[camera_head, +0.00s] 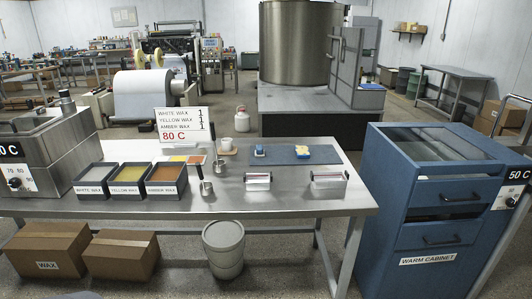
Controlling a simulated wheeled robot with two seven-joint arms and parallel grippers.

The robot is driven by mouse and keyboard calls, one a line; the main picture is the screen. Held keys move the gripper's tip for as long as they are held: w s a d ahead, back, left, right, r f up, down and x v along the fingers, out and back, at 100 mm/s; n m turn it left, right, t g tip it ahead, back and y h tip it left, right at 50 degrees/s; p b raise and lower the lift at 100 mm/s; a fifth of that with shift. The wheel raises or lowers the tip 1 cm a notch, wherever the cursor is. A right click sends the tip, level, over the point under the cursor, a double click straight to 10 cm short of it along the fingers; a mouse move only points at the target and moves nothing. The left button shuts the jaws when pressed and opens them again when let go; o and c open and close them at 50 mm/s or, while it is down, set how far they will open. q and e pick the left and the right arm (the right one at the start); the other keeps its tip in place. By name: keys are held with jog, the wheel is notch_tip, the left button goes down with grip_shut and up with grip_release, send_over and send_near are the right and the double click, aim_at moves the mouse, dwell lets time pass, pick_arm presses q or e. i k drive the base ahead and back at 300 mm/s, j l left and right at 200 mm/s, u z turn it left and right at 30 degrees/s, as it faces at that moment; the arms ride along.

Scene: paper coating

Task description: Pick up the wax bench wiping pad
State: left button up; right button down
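A small yellow pad-like item with some blue (302,152) lies on the mat's right part. A small blue item with a pale part (259,151) sits on the mat to its left. No label shows on either, so I cannot tell for certain which is the wiping pad; the yellow one looks most like a pad.
A heated box (45,160) stands left, a blue warm cabinet (430,205) right. The bench's front right is bare.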

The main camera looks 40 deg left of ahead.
aim_at(259, 152)
jog(key=j+z, duration=0.25)
jog(key=j, duration=0.6)
jog(key=j+z, duration=0.2)
jog(key=j, duration=0.7)
jog(key=k, duration=0.05)
